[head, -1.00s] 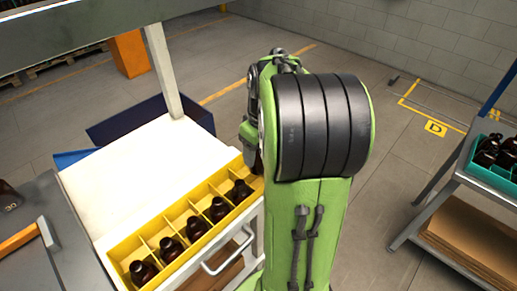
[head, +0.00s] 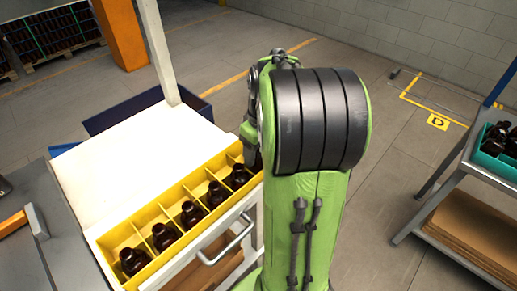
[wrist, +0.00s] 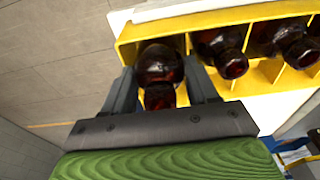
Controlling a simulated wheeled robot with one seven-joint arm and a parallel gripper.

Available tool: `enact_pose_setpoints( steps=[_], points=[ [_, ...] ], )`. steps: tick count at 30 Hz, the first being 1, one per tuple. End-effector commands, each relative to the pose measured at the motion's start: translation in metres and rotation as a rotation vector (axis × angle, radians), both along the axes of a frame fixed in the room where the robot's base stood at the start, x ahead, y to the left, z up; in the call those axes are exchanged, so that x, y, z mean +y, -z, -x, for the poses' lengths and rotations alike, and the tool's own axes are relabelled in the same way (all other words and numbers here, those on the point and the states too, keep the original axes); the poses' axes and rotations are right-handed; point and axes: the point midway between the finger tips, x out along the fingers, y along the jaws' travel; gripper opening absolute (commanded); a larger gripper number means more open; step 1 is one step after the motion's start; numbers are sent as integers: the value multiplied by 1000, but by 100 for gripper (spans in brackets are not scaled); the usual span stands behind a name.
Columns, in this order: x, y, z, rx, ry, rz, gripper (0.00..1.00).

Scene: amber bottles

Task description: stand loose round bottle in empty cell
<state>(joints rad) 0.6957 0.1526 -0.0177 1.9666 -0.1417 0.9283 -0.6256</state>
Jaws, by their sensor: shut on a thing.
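A dark amber round bottle (wrist: 160,66) is between the two fingers of my gripper (wrist: 165,90) in the wrist view, with its neck towards the palm. My gripper is shut on it. The bottle is at the end cell of the yellow divided crate (wrist: 128,34); I cannot tell whether its base touches the cell floor.
A white surface (head: 135,165) lies behind the crate. A turquoise crate of bottles (head: 492,163) is on the right shelf.

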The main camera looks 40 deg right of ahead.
Motion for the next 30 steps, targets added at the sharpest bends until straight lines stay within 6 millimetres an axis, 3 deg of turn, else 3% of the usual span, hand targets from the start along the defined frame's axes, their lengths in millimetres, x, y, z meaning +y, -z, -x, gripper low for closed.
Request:
enact_pose_setpoints(
  steps=[25, 26, 30],
  points=[
    [0, 20, 0, 0, -1, 0, 26],
    [0, 20, 0, -1, -1, 0, 60],
    [0, 19, 0, 0, -1, 0, 81]
  ],
)
